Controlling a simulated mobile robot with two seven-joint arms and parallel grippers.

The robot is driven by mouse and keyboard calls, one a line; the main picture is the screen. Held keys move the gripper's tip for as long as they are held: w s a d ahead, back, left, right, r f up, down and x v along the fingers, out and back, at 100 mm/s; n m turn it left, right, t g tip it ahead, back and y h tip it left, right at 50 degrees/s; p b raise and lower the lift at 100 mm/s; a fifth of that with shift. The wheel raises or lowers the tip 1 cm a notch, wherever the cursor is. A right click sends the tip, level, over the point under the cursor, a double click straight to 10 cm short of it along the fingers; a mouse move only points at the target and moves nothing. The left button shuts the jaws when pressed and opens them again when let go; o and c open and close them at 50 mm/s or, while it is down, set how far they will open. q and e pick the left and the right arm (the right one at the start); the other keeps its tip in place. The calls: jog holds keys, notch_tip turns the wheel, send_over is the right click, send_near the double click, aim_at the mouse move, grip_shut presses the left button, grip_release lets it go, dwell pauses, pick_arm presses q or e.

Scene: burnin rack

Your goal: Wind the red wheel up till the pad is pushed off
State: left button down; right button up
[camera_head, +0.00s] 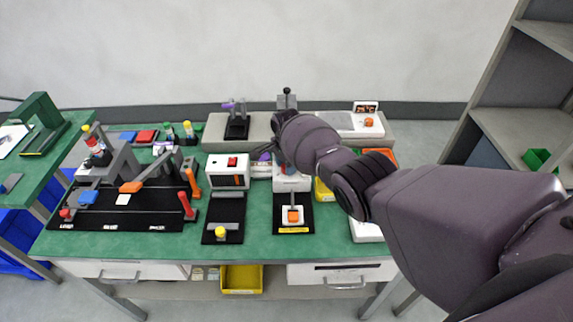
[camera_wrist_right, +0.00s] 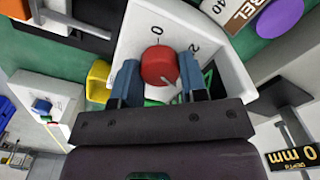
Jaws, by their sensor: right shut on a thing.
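The red wheel (camera_wrist_right: 158,66) shows in the right wrist view as a round red knob with a pale pointer line. It sits on a white housing (camera_wrist_right: 210,22) marked 0 and 2. My right gripper (camera_wrist_right: 160,72) has one finger on each side of the wheel and is shut on it. In the head view my right gripper (camera_head: 277,152) is over the back middle of the green bench, and my arm and hand hide the wheel there. I cannot tell which thing is the pad. My left gripper is not in view.
The green bench (camera_head: 170,243) is crowded. A white box with a red button (camera_head: 227,171) stands left of my gripper. A black base with an orange block (camera_head: 293,215) lies in front. A yellow bin (camera_head: 241,278) is below. A dark "0 mm" display (camera_wrist_right: 292,145) shows in the right wrist view.

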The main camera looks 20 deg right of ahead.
dwell(0.4)
jog(key=o, duration=0.6)
jog(key=shift+o, duration=0.2)
jog(key=shift+r, duration=0.15)
notch_tip(320, 180, up, 10)
jog(key=shift+r, duration=0.25)
dwell(0.4)
